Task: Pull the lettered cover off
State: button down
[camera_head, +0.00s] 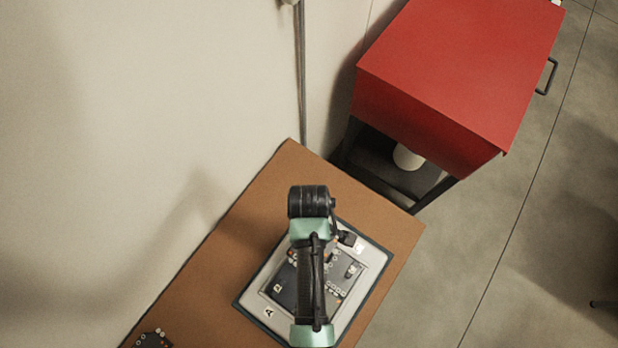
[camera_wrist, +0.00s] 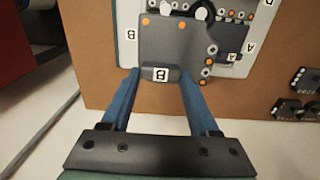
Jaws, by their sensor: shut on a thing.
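In the wrist view, a dark grey cover (camera_wrist: 175,50) with a white label lettered B sits over a light panel (camera_wrist: 128,12). My gripper (camera_wrist: 160,76) has its two blue fingers on either side of the cover's labelled end and is shut on it. Whether the cover is lifted clear of the panel cannot be told. A second dark cover (camera_wrist: 230,36), lettered A, sits beside it on the panel. In the head view, my arm hides the fingers and part of the panel (camera_head: 375,258); a dark cover (camera_head: 284,287) with a small white label shows left of the arm.
The panel lies on a brown table (camera_head: 200,290) against a pale wall. Small dark circuit boards (camera_wrist: 300,108) lie near the table's edge, and one (camera_head: 152,340) shows at lower left. A red cabinet (camera_head: 460,70) with a handle stands beyond the table.

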jog(key=shift+r+p, duration=1.2)
jog(key=shift+r, duration=1.75)
